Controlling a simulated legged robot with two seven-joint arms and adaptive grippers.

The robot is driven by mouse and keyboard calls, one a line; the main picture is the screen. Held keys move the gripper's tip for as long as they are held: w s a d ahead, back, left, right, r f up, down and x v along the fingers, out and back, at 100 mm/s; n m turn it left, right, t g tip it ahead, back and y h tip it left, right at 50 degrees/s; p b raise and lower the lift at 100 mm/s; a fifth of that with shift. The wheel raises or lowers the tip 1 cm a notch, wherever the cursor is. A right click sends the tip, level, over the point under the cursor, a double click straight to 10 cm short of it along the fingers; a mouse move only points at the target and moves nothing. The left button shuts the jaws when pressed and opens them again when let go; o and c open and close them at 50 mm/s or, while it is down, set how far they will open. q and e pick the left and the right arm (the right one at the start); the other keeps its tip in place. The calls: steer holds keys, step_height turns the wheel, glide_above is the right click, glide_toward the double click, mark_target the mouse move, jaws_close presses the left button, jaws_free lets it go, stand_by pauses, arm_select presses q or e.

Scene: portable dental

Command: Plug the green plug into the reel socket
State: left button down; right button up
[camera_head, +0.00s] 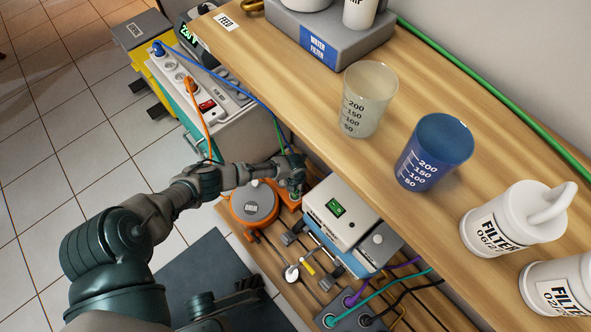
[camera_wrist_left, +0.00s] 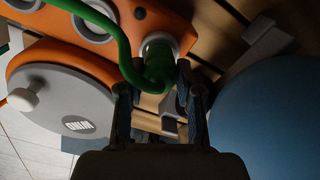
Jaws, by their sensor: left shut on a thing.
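The green plug (camera_wrist_left: 158,72) with its thick green cable is between the fingers of my left gripper (camera_wrist_left: 154,88) in the left wrist view. It is at a grey-ringed socket (camera_wrist_left: 160,40) on the reel's orange socket block (camera_wrist_left: 180,18); I cannot tell how deep it sits. In the head view the orange reel (camera_head: 236,213) with its grey disc (camera_head: 254,203) lies on the slatted lower shelf, and my left gripper (camera_head: 293,184) is at its right side, largely hiding the plug.
A grey and white box with a green switch (camera_head: 336,208) stands close right of my left gripper. The wooden upper shelf (camera_head: 300,110) is above, with cups and filter bottles. A white power strip (camera_head: 193,82) lies behind. Coloured cables run to a grey block (camera_head: 350,318).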

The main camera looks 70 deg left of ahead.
arm_select(q)
steer(key=shift+f, duration=0.6)
steer(key=c, duration=0.7)
jaws_free()
step_height(320, 180, up, 12)
steer(key=shift+f, duration=0.1)
